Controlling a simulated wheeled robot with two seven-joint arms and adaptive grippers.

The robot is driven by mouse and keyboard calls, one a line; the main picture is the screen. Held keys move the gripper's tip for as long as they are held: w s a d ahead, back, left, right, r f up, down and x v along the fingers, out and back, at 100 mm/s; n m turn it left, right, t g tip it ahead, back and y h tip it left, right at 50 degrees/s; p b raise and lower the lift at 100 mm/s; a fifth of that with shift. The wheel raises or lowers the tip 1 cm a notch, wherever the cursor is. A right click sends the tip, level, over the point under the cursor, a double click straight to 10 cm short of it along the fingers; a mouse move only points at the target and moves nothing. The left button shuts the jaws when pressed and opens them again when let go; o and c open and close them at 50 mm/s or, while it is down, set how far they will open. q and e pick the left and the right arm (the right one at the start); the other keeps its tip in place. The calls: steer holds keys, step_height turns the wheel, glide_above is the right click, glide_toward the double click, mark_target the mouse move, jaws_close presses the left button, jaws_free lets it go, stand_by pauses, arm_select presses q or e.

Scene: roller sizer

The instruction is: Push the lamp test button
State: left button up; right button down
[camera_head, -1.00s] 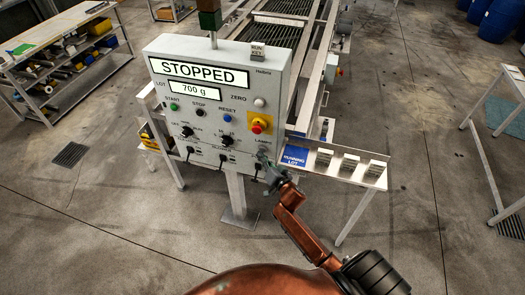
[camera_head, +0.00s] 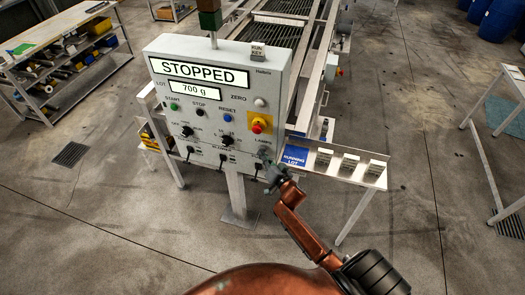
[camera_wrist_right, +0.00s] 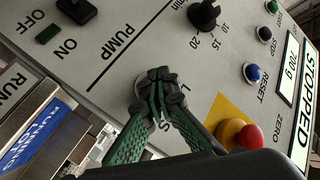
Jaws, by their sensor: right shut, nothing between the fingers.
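The grey control panel (camera_head: 205,60) stands upright in the middle of the head view, its screen reading STOPPED. The LAMPS label (camera_head: 264,143) is at its lower right, under the yellow-backed red button. My right gripper (camera_head: 266,157) is shut and empty, its fingertips at the panel face just below that label. In the right wrist view, the closed green-and-black fingers (camera_wrist_right: 160,92) cover most of a pale round button (camera_wrist_right: 141,86) beside the partly hidden label. I cannot tell whether they touch or press it. My left gripper is not in view.
A red stop button on a yellow plate (camera_head: 258,125) sits close above my right gripper. A pump switch (camera_wrist_right: 76,10) and a black knob (camera_wrist_right: 204,14) are nearby. A narrow shelf (camera_head: 335,178) with a blue RUNNING LOT sign (camera_head: 294,156) extends right of the panel.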

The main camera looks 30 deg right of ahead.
steer(key=shift+w+d, duration=0.15)
steer(key=shift+d, duration=0.05)
stand_by(0.6)
steer(key=shift+s+a+p, duration=0.45)
steer(key=shift+s+a, duration=0.2)
steer(key=shift+a, duration=0.1)
steer(key=s+a+p, duration=0.1)
steer(key=s+a, duration=0.2)
steer(key=shift+s+a+p, duration=0.1)
steer(key=shift+a+p, duration=0.25)
steer(key=shift+a, duration=0.05)
stand_by(0.7)
